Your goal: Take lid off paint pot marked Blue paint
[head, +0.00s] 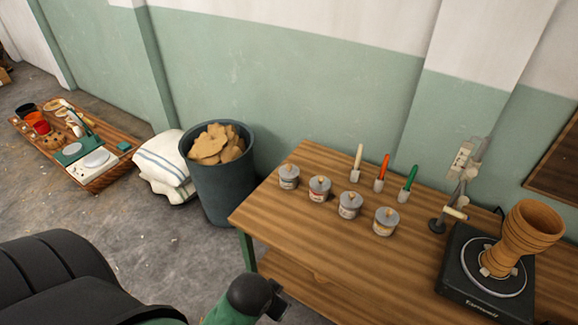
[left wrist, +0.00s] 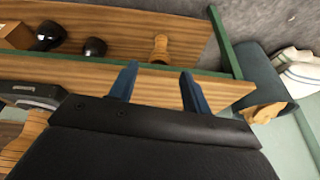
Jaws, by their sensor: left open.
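Several small grey paint pots with lids and little tan knobs stand in a slanting row on the wooden table (head: 330,240) in the head view. They are the far-left pot (head: 288,177), a pot with a reddish label (head: 319,188), a third pot (head: 350,205) and the nearest pot (head: 386,222). The labels are too small to read, so I cannot tell which is Blue paint. My left gripper (left wrist: 158,84) is open and empty in the left wrist view, its blue fingers apart near the table's edge. My right gripper is not in view.
Three upright tools with white, orange (head: 382,170) and green handles stand behind the pots. A bin (head: 222,187) of clay pieces stands left of the table. A shelf (left wrist: 200,38) lies below the tabletop.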

